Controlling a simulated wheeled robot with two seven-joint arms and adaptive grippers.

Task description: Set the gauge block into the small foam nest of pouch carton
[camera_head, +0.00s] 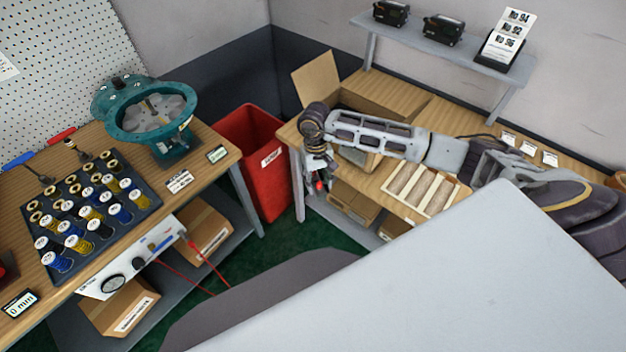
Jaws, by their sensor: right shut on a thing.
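My right gripper (317,184) hangs fingers down by the left front edge of the right bench (290,131), under the wrist of my right arm. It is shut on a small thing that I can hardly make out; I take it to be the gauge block. An open cardboard carton (385,98) with a raised flap stands on this bench behind my forearm. My arm hides part of it, and I cannot see a foam nest or tell whether this is the pouch carton. My left gripper is not in view.
A wooden tray with long slots (424,191) lies on the right bench near my forearm. A red bin (255,160) stands between the benches. The left bench holds a spool tray (85,215) and a teal valve device (150,110).

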